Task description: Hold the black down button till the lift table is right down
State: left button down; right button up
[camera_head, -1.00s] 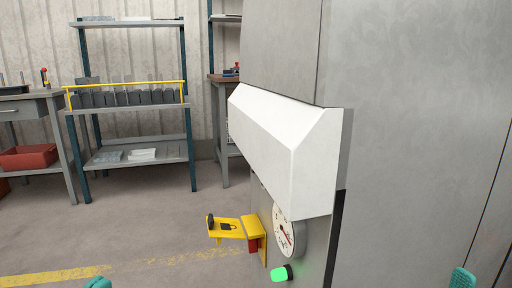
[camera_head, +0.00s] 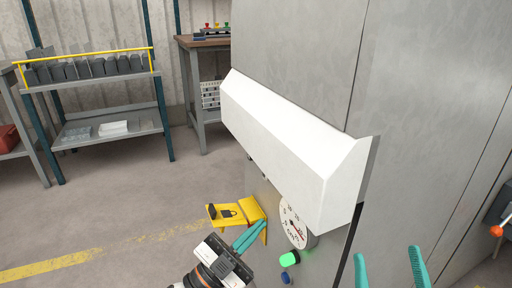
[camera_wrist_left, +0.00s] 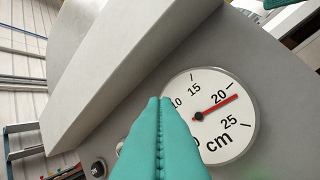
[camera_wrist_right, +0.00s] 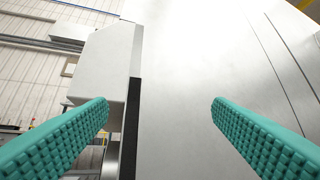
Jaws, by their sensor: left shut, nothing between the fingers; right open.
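My left gripper (camera_head: 250,238) is shut and empty, in front of the panel under the white hood (camera_head: 300,140). It covers part of the panel in the left wrist view (camera_wrist_left: 160,103). A round black button (camera_wrist_left: 98,168) in a pale ring shows there, left of the fingertips and apart from them; whether it is the down button I cannot tell. A white cm dial (camera_wrist_left: 212,115) is on the right; its red pointer stands between 20 and 25. The lift table is not recognisable. My right gripper (camera_head: 390,268) is open and empty, before the grey machine side.
A lit green lamp or button (camera_head: 290,258) sits below the dial, with a small blue part (camera_head: 285,277) under it. Shelving (camera_head: 100,95) stands behind; the floor between is clear.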

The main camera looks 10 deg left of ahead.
pick_arm(q)
jog(key=w+a+n+t+y+p, duration=0.2)
jog(key=w+a+t+y+p, duration=0.1)
jog(key=w+a+y, duration=0.9)
jog(key=w+a, duration=0.4)
jog(key=w, duration=0.1)
jog(key=shift+w+r+n+y, duration=0.25)
jog(key=shift+r+n+y, duration=0.05)
jog(key=shift+y, duration=0.1)
pick_arm(e)
notch_tip(320, 180, down, 8)
jog(key=w+g+h, duration=0.2)
jog(key=g, duration=0.5)
jog(key=shift+w+d+r+h, duration=0.15)
jog(key=shift+w+d+h, duration=0.15)
jog(key=shift+w+d, duration=0.05)
pick_arm(q)
jog(key=w+d, duration=0.4)
jog(key=d, duration=0.3)
jog(key=shift+w+d, duration=0.15)
jog(key=shift+w, duration=0.25)
jog(key=shift+w+d, duration=0.25)
jog(key=shift+d, duration=0.05)
pick_arm(e)
jog(key=shift+a+r+t, duration=0.1)
jog(key=shift+r+t, duration=0.2)
jog(key=shift+r, duration=0.2)
